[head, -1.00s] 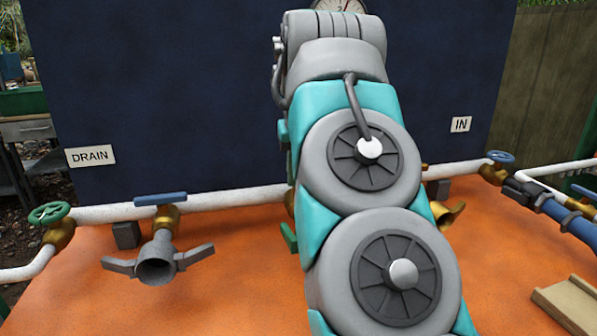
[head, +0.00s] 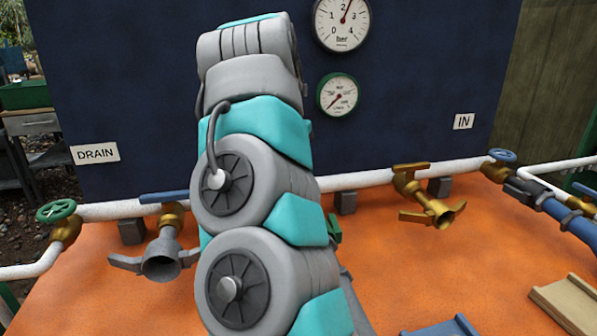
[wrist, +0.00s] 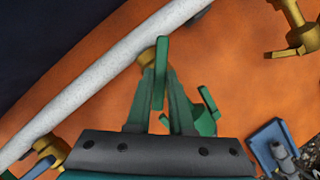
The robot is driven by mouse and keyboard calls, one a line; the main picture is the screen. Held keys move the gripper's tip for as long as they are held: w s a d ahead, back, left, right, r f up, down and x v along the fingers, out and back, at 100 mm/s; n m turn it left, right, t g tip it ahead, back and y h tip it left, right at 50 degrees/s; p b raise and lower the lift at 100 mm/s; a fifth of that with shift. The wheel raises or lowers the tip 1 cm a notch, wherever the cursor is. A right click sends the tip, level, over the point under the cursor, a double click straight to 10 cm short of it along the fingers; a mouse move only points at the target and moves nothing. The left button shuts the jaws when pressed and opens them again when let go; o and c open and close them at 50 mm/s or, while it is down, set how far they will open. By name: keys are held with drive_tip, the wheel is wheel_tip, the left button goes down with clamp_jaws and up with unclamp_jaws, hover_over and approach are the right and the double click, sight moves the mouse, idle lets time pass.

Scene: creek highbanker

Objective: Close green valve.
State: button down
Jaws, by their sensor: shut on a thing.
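The green valve's lever (wrist: 160,75) stands between the fingers of my gripper (wrist: 160,85) in the wrist view, and the gripper is shut on it. The lever lies at a slant to both the white pipe and the valve's outlet. Part of the brass body (wrist: 147,57) shows beside the fingertips. The green coupling (wrist: 206,112) shows to the right of the fingers. In the head view my arm hides the gripper and most of this valve; only a green piece of the coupling (head: 334,228) shows at the arm's right edge.
A valve with a blue lever (head: 163,197) and grey coupling stands to the left, a gold valve (head: 425,193) to the right. A green handwheel (head: 56,210) and a blue handwheel (head: 503,155) sit on the pipe's ends. Two gauges (head: 342,22) (head: 338,94) hang on the dark panel.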

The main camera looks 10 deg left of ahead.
drive_tip(key=shift+w+m+h, duration=0.1)
drive_tip(key=shift+m+h, duration=0.4)
drive_tip(key=shift+m, duration=0.7)
drive_tip(key=shift+a+r+m, duration=0.1)
drive_tip(key=shift+a+m, duration=0.1)
drive_tip(key=shift+m, duration=0.5)
drive_tip(key=c, duration=0.8)
unclamp_jaws()
drive_tip(key=shift+r+g, duration=0.1)
drive_tip(key=shift+g, duration=0.2)
